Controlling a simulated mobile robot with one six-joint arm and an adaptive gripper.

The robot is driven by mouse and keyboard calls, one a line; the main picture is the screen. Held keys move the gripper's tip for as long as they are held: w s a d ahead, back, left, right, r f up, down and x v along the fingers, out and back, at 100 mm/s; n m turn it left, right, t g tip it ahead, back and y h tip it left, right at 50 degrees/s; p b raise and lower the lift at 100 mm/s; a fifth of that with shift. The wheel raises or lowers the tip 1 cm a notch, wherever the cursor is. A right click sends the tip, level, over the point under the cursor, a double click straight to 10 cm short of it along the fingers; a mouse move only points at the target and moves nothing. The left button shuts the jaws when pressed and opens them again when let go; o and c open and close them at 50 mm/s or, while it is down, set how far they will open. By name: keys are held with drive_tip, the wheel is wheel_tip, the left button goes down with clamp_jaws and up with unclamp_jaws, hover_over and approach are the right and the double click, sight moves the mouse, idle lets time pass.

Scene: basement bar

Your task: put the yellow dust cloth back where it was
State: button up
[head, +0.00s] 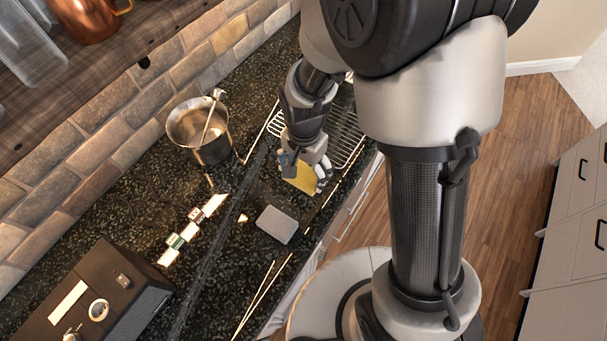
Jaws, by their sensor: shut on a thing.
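The yellow dust cloth (303,178) is between the fingers of my gripper (305,176), which is shut on it. It is over the dark speckled counter (140,222), near the front edge and beside the wire rack. Part of the cloth is hidden by the fingers. I cannot tell whether the cloth touches the counter.
A metal pot (199,130) with a utensil in it stands left of my gripper. A wire rack (345,125) lies behind it. A grey block (277,224), small bottles or blocks (189,231) and a dark box (95,295) are nearer. Thin sticks (257,300) lie near the front edge.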

sight(304, 184)
wheel_tip(304, 184, down, 6)
drive_tip(key=shift+f+b, duration=0.2)
drive_tip(key=shift+b, duration=0.5)
drive_tip(key=shift+f, duration=0.4)
drive_tip(key=shift+c, duration=0.4)
drive_tip(key=shift+r, duration=0.1)
drive_tip(key=o, duration=1)
